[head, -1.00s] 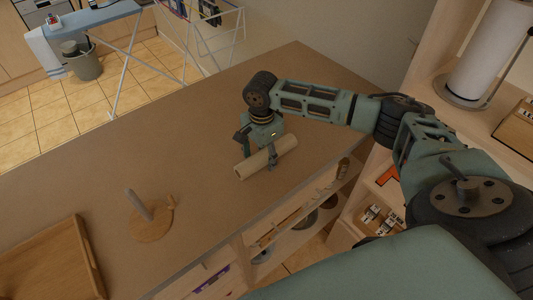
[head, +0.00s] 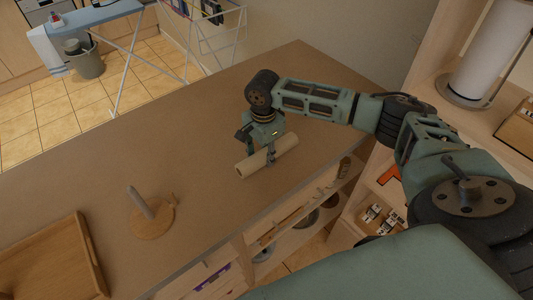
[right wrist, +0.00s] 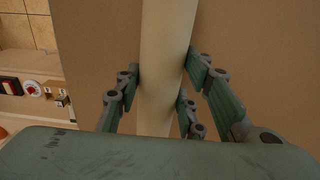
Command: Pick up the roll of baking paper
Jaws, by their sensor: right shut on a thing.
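The roll of baking paper (head: 254,163) is a pale beige cylinder at the right part of the brown counter (head: 190,140) in the head view. My right gripper (head: 270,153) is above it, with its fingers shut around the roll's middle. In the right wrist view the roll (right wrist: 163,60) runs up between the fingers of the gripper (right wrist: 160,95), which touch or nearly touch its sides. Whether the roll rests on the counter or is just above it is hard to tell. My left gripper is not in view.
A wooden holder with an upright grey peg (head: 150,218) stands on the counter. A wooden tray (head: 85,255) lies at the left front. Shelves (head: 290,240) are under the counter's front edge. A paper towel roll (head: 490,50) stands on the right shelf. The counter's middle is clear.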

